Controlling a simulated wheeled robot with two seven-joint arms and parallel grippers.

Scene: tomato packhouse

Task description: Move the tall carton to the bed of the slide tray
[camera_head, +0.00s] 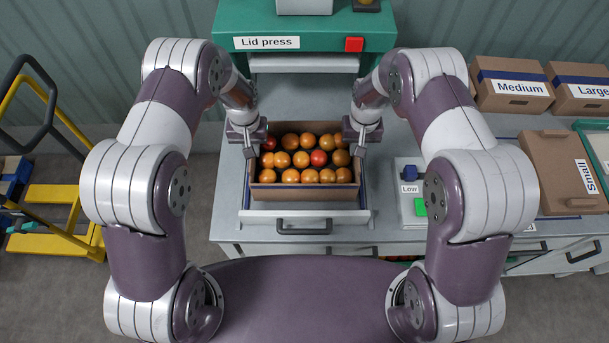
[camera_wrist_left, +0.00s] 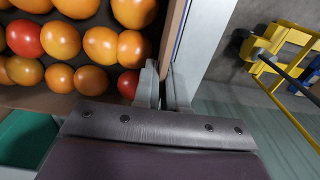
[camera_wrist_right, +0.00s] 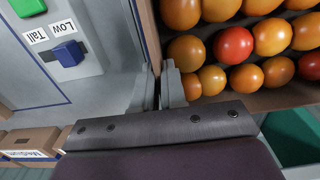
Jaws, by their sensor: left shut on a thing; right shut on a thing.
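An open brown carton (camera_head: 305,193) filled with orange and red tomatoes is between my two grippers, at the slide tray (camera_head: 258,221) in front of the lid press (camera_head: 300,28). I cannot tell whether it rests on the tray bed or hangs just above it. My left gripper (camera_head: 249,150) is shut on the carton's left wall; its fingers pinch the wall in the left wrist view (camera_wrist_left: 167,85). My right gripper (camera_head: 361,150) is shut on the right wall, also seen in the right wrist view (camera_wrist_right: 158,88). The carton looks level. Its far corners are partly hidden by the grippers.
A control box with a blue lever (camera_head: 409,172) marked Low and a green button (camera_head: 420,207) stands right of the tray. Medium (camera_head: 513,98), Large (camera_head: 580,98) and Small (camera_head: 552,160) lid stacks lie farther right. A yellow trolley (camera_head: 60,207) stands on the floor at left.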

